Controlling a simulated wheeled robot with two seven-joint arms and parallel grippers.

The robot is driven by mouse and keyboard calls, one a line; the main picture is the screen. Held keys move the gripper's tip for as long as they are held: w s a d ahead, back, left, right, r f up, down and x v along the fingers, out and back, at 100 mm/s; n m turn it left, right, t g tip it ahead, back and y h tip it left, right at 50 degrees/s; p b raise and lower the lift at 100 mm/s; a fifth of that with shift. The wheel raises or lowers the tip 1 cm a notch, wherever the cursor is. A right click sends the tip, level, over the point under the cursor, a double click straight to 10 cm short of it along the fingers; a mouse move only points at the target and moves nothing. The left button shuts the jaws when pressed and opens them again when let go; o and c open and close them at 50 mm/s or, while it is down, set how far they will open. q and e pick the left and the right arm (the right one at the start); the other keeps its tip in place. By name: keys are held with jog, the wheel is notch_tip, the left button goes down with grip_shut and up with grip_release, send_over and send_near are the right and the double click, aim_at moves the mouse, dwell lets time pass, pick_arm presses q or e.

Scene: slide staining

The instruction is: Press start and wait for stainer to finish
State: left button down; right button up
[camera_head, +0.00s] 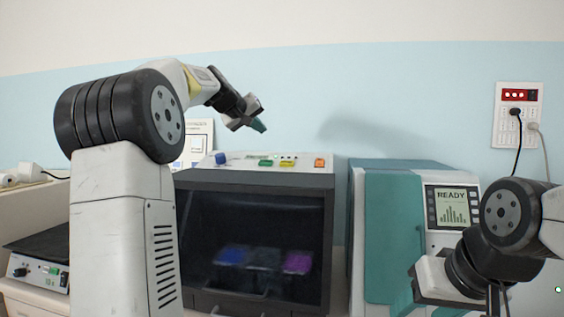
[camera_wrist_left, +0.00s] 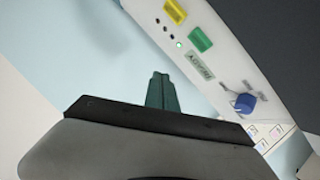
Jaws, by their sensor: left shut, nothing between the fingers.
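The stainer (camera_head: 255,180) is a dark-fronted box with a light control panel on top. Its green button (camera_head: 265,162) sits beside a yellow button (camera_head: 287,162). The wrist view also shows the green button (camera_wrist_left: 201,38), the yellow button (camera_wrist_left: 175,12), a lit green lamp (camera_wrist_left: 179,44) and a small green label (camera_wrist_left: 201,68). My left gripper (camera_head: 260,126) is shut and empty, above the panel and apart from it; its teal fingertips (camera_wrist_left: 161,92) show in the wrist view. My right gripper (camera_head: 415,290) is low at the right, partly seen; its jaws are unclear.
A blue knob (camera_head: 220,158) and an orange button (camera_head: 320,163) are on the panel. Blue, dark and purple trays show behind the dark window. A teal and white machine (camera_head: 392,235) with a READY screen (camera_head: 452,207) stands to the right. A wall socket (camera_head: 517,115) holds cables.

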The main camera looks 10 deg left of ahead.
aim_at(266, 163)
dwell(0.3)
pick_arm(q)
jog(key=shift+w+f, duration=0.55)
jog(key=shift+f, duration=0.8)
jog(key=shift+w+f, duration=0.55)
jog(key=shift+f, duration=0.8)
jog(key=shift+w+f, duration=0.55)
jog(key=shift+f, duration=0.8)
jog(key=shift+f, duration=0.1)
jog(key=shift+w+f, duration=0.15)
jog(key=shift+f, duration=0.15)
